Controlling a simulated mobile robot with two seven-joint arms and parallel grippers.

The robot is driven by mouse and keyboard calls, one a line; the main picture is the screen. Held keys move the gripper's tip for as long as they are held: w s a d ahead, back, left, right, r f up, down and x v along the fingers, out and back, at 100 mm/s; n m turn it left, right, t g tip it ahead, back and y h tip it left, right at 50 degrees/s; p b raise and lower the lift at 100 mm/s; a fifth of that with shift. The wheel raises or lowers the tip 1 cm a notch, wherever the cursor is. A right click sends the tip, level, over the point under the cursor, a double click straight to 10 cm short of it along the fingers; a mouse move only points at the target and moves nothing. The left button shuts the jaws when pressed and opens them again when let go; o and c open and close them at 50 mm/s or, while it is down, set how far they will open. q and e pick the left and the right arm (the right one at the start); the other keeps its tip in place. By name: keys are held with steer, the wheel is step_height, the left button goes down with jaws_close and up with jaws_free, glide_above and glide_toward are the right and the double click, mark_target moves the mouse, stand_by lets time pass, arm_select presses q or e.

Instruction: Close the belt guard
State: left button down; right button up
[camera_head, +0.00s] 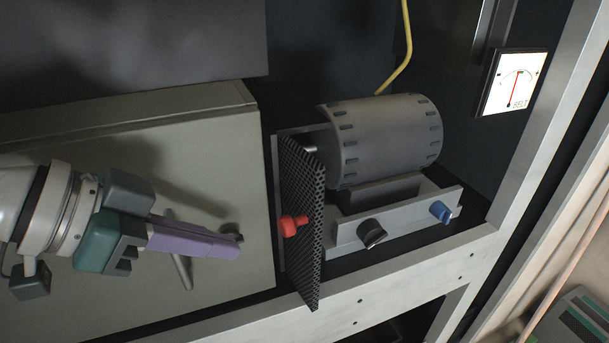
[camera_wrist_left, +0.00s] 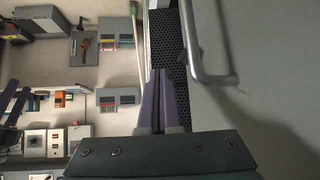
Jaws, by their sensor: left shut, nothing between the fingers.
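The belt guard (camera_head: 303,215) is a black perforated panel with a red knob (camera_head: 293,225). It stands swung out from its frame, left of the grey ribbed motor drum (camera_head: 385,140), leaving the drum's front uncovered. My left gripper (camera_head: 240,240) has purple fingers, shut and empty. In the head view it is left of the guard and red knob, apart from them, in front of the grey-green cabinet. In the left wrist view the closed fingertips (camera_wrist_left: 160,76) point toward black perforated mesh (camera_wrist_left: 165,45), with a metal bar handle (camera_wrist_left: 205,60) to their right.
The grey-green cabinet (camera_head: 215,130) fills the left side; its bar handle is partly behind my left gripper. A metal base with a black knob (camera_head: 372,233) and a blue knob (camera_head: 440,211) sits right of the guard. A BELT gauge (camera_head: 512,82) hangs at upper right.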

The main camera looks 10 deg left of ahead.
arm_select(q)
steer(key=shift+w+d+f+p, duration=0.15)
steer(key=shift+w+d+p, duration=0.05)
steer(key=shift+w+d, duration=0.65)
steer(key=shift+w+d+f+p, duration=0.1)
steer(key=shift+w+d+p, duration=0.05)
steer(key=shift+w+d, duration=0.7)
